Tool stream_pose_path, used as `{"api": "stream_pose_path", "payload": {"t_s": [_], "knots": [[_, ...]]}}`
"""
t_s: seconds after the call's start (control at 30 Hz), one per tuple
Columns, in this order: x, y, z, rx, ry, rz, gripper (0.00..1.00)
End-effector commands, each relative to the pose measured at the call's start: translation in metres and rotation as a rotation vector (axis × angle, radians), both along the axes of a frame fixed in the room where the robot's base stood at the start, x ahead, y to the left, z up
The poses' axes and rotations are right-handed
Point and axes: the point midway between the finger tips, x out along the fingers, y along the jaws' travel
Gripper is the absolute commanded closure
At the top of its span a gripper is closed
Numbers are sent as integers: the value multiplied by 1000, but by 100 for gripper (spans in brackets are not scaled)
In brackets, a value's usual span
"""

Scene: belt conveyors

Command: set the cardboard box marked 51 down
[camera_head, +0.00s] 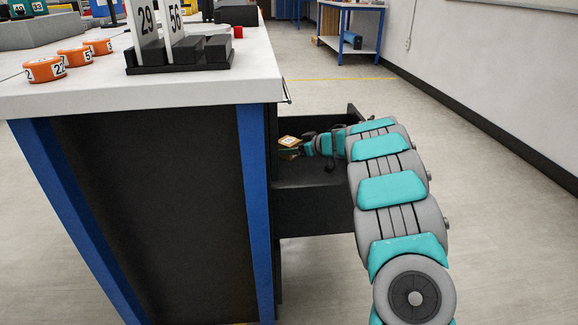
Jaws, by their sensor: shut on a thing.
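A small tan cardboard box (290,141) with a pale label is at the tip of my gripper (295,148). The number on the label is too small to read. My gripper is shut on the box and reaches in from the right. The box and gripper are over or inside an open dark drawer (315,212) at the right side of the workbench. I cannot tell whether the box touches the drawer floor. The fingers are small and partly hidden.
The white workbench top (190,92) holds orange tape rolls (85,55) and a black rack (180,62) with cards marked 29 and 56. A blue-framed table (350,45) stands far back. Open floor lies to the right, beside a wall.

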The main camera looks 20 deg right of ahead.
Motion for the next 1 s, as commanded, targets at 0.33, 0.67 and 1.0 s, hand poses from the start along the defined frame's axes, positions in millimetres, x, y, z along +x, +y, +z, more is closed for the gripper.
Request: {"api": "stream_pose_path", "payload": {"t_s": [0.33,0.67,1.0], "knots": [[0,0,-41,0,0,0,83],[0,0,-56,-1,0,0,83],[0,0,-62,0,0,-1,83]]}}
